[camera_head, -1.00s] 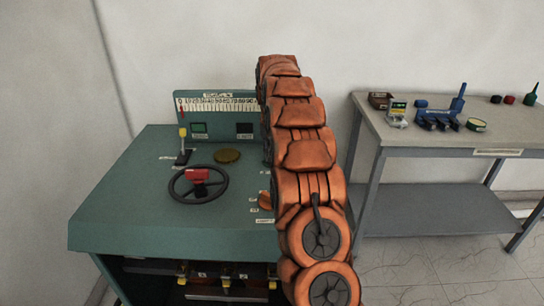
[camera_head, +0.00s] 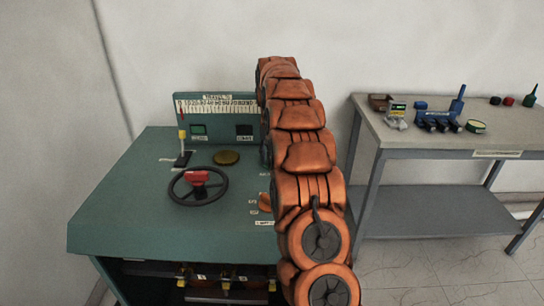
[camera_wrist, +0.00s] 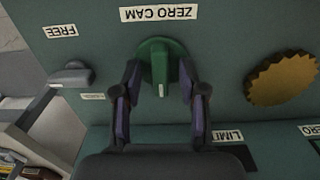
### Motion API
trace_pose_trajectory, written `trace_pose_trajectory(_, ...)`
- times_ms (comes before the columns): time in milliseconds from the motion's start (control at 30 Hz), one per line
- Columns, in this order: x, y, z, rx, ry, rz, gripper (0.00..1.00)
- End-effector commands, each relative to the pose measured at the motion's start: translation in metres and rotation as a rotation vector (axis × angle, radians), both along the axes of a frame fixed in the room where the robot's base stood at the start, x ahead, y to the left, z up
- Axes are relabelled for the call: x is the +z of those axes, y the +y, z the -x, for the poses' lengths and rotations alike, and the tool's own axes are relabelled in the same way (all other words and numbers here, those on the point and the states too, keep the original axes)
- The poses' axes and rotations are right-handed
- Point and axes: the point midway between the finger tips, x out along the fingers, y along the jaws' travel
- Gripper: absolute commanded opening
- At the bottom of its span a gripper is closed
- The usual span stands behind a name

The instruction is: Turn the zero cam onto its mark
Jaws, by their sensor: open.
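The zero cam (camera_wrist: 162,62) is a green round knob with a raised grip bar in the wrist view, below an upside-down ZERO CAM label (camera_wrist: 158,13). A short pale line (camera_wrist: 162,90) shows at the near end of its bar. My gripper (camera_wrist: 160,82) is open, with one finger on each side of the bar. A gap shows between each finger and the bar, so the fingers look apart from it. I cannot make out a separate target mark. In the head view my orange arm hides the cam and the gripper.
The wrist view shows a grey lever (camera_wrist: 72,75) by a FREE label and a brass toothed knob (camera_wrist: 282,80). The green console (camera_head: 125,205) carries a black handwheel (camera_head: 225,185) and a yellow-topped lever (camera_head: 182,145). A grey bench (camera_head: 400,135) with small items stands at right.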

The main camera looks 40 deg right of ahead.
Motion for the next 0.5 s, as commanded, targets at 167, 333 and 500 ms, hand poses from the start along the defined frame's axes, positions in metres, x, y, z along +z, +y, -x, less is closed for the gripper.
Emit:
trace_pose_trajectory(167,0.006,0.0,-0.001,0.0,-0.002,0.001,0.42)
trace_pose_trajectory(333,0.027,-0.001,-0.001,0.0,-0.004,0.002,0.42)
trace_pose_trajectory(500,0.047,0.0,0.0,0.0,-0.002,0.002,0.42)
